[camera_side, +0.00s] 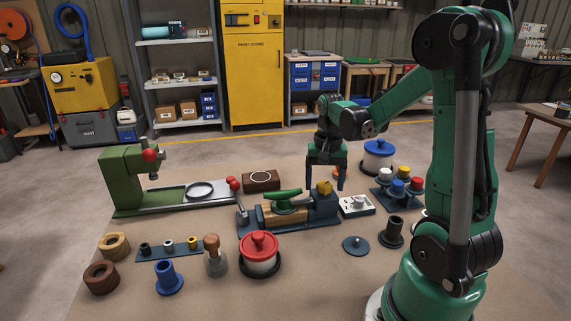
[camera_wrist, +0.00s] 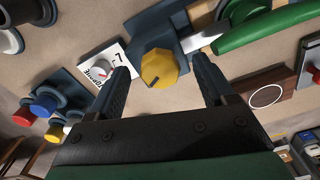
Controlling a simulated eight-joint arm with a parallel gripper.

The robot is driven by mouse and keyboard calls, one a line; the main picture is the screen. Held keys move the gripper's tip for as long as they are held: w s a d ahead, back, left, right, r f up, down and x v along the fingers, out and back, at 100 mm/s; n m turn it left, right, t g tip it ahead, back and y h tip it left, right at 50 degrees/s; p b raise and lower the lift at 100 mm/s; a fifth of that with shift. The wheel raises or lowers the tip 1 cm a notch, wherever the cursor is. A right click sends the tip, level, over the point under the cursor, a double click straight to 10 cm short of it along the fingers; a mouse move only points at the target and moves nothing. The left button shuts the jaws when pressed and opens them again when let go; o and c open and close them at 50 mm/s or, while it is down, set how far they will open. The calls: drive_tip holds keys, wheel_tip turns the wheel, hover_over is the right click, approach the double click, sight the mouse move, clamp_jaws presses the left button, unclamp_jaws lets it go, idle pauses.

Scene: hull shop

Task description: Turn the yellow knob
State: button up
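The yellow knob (camera_side: 323,187) sits at the right end of the dark blue fixture (camera_side: 295,213). In the wrist view the knob (camera_wrist: 160,68) is faceted, with a dark mark near its lower edge. My gripper (camera_side: 326,181) points down with its fingers apart around the knob's position. In the wrist view the fingers of my gripper (camera_wrist: 160,63) stand left and right of the knob, with gaps between and nothing held. I cannot tell exactly how high the fingertips are relative to the knob.
A white dial plate (camera_side: 357,205) lies just right of the fixture. A green handle (camera_side: 284,201) is left of the knob. A rack of coloured knobs (camera_side: 397,187) stands farther right. A red-lidded pot (camera_side: 259,253) stands in front. Bare table shows at the front right.

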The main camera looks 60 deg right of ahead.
sight(324, 184)
drive_tip(key=shift+r, duration=0.1)
drive_tip(key=shift+r, duration=2.7)
drive_tip(key=w+a+r+n+t, duration=0.1)
drive_tip(key=w+a+n+t, duration=0.1)
drive_tip(key=a+n+t, duration=0.5)
drive_tip(key=a+n, duration=0.5)
drive_tip(key=a, duration=0.7)
drive_tip(key=shift+a, duration=0.25)
drive_tip(key=shift+r, duration=0.1)
